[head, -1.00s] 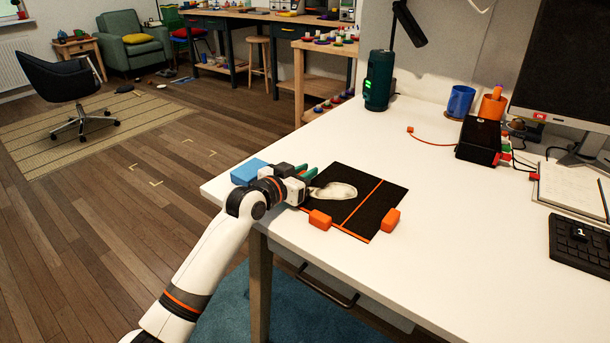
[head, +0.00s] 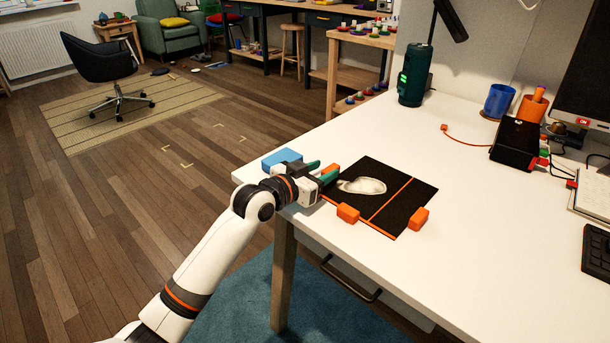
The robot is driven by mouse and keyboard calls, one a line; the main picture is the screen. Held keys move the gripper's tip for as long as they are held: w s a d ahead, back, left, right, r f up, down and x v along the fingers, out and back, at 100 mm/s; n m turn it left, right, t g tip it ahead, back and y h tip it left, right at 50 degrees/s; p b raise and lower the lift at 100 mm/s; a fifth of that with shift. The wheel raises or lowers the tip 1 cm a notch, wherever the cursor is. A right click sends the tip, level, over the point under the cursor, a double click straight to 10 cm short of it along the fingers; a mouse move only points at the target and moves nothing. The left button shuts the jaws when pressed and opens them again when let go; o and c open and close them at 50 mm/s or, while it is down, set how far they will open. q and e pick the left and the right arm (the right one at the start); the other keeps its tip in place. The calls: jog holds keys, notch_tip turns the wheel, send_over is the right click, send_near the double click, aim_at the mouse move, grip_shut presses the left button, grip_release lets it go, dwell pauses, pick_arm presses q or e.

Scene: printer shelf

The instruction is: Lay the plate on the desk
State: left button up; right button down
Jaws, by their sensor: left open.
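The plate (head: 398,192) is a black square sheet with an orange stripe and orange tabs at its edges. It lies flat on the white desk (head: 480,240) near the left edge. A pale, flat, rounded piece (head: 362,186) lies on it. My left gripper (head: 324,173) is at the plate's left edge, its dark green fingers open beside an orange tab (head: 331,170). I cannot tell whether a finger touches the plate. My right gripper is not in view.
A blue block (head: 282,159) sits just behind my left gripper at the desk edge. A dark green cylinder (head: 413,75), a blue cup (head: 499,101), an orange cup (head: 531,107) and a black box (head: 515,143) stand farther back. The desk right of the plate is clear.

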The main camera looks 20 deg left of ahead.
pick_arm(q)
jog(key=v, duration=0.5)
jog(key=shift+s, duration=0.1)
jog(key=shift+s+a+r+p, duration=0.1)
jog(key=shift+s+a+p, duration=0.2)
jog(key=shift+s, duration=0.4)
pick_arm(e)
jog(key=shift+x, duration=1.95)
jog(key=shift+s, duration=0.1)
